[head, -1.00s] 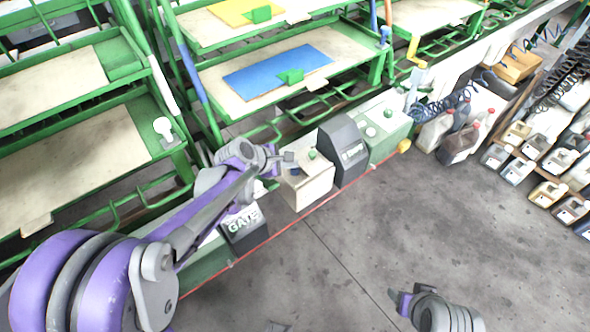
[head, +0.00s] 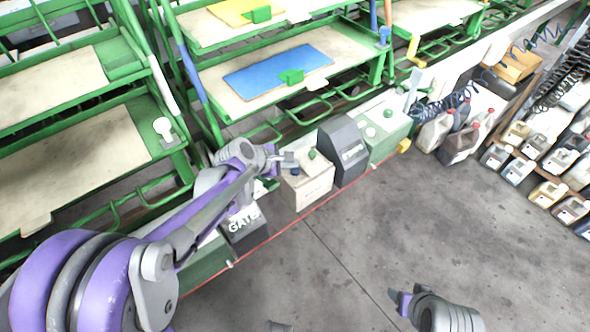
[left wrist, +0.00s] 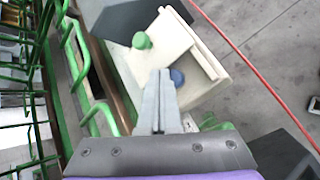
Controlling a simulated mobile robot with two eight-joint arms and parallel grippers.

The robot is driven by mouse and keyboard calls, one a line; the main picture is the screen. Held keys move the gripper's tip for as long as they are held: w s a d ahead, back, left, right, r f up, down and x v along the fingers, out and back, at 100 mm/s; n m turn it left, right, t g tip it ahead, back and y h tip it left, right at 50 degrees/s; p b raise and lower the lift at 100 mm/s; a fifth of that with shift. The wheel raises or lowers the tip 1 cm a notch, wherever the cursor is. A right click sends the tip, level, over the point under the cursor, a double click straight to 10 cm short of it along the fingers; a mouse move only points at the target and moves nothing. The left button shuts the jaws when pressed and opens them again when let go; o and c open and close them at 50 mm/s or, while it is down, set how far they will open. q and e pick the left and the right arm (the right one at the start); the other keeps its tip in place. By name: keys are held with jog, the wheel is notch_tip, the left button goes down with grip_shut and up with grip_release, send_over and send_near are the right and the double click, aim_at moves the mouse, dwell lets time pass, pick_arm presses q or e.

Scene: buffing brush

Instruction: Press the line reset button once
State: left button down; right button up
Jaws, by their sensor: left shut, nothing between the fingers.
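A cream control box (head: 308,186) stands on the bench edge, with a green button (head: 312,154) and a blue button (head: 294,171) on top. Its front label is too small to read. The left wrist view shows the box (left wrist: 200,52), the green button (left wrist: 141,40) and the blue button (left wrist: 177,77). My left gripper (head: 290,160) is shut and empty over the box's left part; in the left wrist view its fingertips (left wrist: 160,74) lie beside the blue button. I cannot tell whether they touch. My right gripper (head: 400,297) is low over the floor; its finger state is unclear.
A dark grey box (head: 344,150) stands right of the cream box, then a green box (head: 384,128) with pale buttons. A dark "GATE" box (head: 244,230) stands left. Green racks (head: 205,110) rise behind. The floor (head: 400,220) in front is clear.

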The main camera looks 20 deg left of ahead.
aim_at(291, 173)
pick_arm(q)
jog(key=shift+f, duration=0.1)
jog(key=shift+f+b, duration=0.35)
jog(key=shift+f+b, duration=0.3)
jog(key=shift+f, duration=0.15)
dwell(0.6)
jog(key=shift+r, duration=0.15)
jog(key=shift+r+p, duration=0.6)
jog(key=shift+r, duration=0.15)
jog(key=shift+r+p, duration=1.85)
jog(key=shift+r, duration=0.7)
